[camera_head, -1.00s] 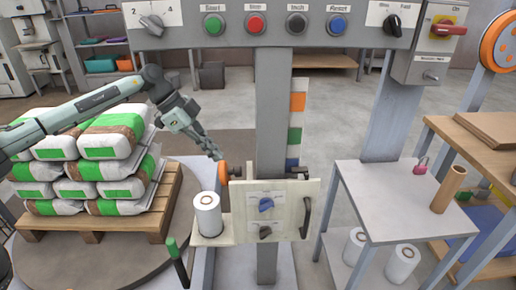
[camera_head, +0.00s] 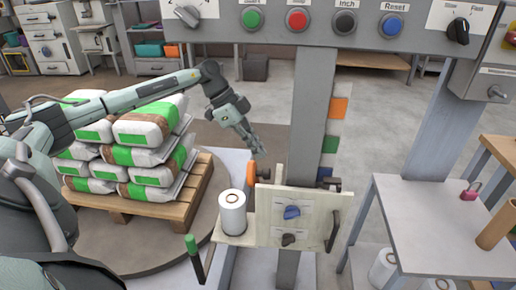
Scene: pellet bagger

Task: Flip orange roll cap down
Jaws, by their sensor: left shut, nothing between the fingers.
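The orange roll cap (camera_head: 251,172) is seen nearly edge-on at the upper left corner of the cream panel, by a dark spindle behind that panel. Its exact tilt is hard to tell. My left gripper (camera_head: 259,148) comes in from the left, points down and to the right, and its fingers are shut and empty. The fingertips are just above the cap; I cannot tell if they touch it. My right gripper is not in view.
A white film roll (camera_head: 232,212) stands on a small shelf left of the cream panel (camera_head: 300,216). A green-tipped lever (camera_head: 192,244) is in front. Bags on a pallet (camera_head: 160,201) fill the left. A grey table (camera_head: 440,230) stands right.

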